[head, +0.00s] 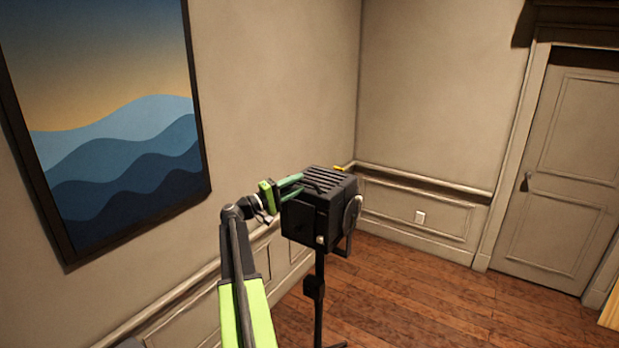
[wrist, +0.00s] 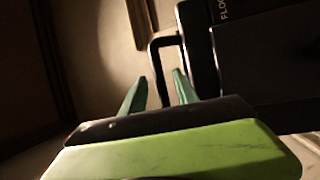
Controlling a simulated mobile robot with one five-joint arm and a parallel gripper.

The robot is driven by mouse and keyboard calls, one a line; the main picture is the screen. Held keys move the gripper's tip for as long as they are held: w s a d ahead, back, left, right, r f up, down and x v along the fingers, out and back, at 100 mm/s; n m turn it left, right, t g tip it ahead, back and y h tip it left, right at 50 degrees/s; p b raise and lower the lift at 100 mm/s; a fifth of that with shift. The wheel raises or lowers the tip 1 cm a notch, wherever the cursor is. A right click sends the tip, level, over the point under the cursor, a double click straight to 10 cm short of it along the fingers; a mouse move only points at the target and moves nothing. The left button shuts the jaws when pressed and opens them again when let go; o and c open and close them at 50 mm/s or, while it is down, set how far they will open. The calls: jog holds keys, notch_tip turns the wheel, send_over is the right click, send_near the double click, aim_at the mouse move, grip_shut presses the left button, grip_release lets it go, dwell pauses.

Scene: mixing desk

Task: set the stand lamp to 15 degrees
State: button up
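The stand lamp (head: 318,208) is a black box-shaped head with a slotted top on a dark upright stand, in the middle of the head view. Its dark side with part of some pale lettering fills the right of the wrist view (wrist: 265,60). A black bracket-shaped handle (wrist: 156,62) sticks out from that side. My gripper (head: 300,184) is at the lamp head's upper left side. In the wrist view its two green fingers (wrist: 160,78) are apart, with the handle's bar between them and gaps visible. The lamp's angle cannot be read.
A framed picture (head: 110,130) hangs on the left wall, close to my arm. A door (head: 555,180) is at the right. The wooden floor (head: 420,300) right of the stand is clear. A yellow piece (head: 339,168) shows behind the lamp head.

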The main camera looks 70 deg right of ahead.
aim_at(310, 190)
jog(key=x, duration=0.5)
jog(key=shift+s+d+p, duration=0.25)
jog(key=shift+d+p, duration=0.05)
jog(key=shift+c, duration=0.4)
grip_shut()
dwell(0.6)
